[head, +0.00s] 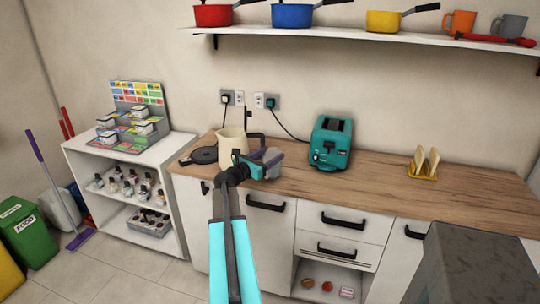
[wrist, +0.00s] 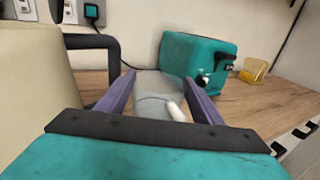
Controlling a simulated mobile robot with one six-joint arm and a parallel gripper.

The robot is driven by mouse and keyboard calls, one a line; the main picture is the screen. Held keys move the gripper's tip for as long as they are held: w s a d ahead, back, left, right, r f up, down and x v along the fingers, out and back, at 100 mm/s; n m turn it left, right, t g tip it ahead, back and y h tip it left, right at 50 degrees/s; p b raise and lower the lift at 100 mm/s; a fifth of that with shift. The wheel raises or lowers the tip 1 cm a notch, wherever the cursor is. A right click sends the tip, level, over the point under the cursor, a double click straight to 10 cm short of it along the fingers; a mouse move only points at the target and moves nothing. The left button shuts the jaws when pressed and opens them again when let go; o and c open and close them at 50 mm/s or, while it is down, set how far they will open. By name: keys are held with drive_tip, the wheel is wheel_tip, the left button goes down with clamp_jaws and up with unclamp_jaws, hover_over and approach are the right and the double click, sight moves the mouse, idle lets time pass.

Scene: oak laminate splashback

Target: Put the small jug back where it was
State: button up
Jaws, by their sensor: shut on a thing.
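A small grey jug (wrist: 158,100) is between the purple fingers of my gripper (wrist: 159,80) in the wrist view. A pale, whitish piece shows on its near side. In the head view my gripper (head: 270,161) is over the left part of the wooden worktop, shut on the grey jug (head: 271,154), which is partly hidden by the fingers. I cannot tell whether the jug touches the worktop.
A cream kettle (head: 231,146) with a black handle stands close left of my gripper; it fills the left of the wrist view (wrist: 35,100). A black disc (head: 204,155) lies left of it. A teal toaster (head: 330,143) stands right. Worktop between toaster and yellow toast rack (head: 424,164) is clear.

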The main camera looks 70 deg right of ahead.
drive_tip(key=o, duration=1.8)
drive_tip(key=shift+r, duration=0.1)
drive_tip(key=shift+a+r, duration=0.1)
drive_tip(key=b+v, duration=0.1)
drive_tip(key=v, duration=1.1)
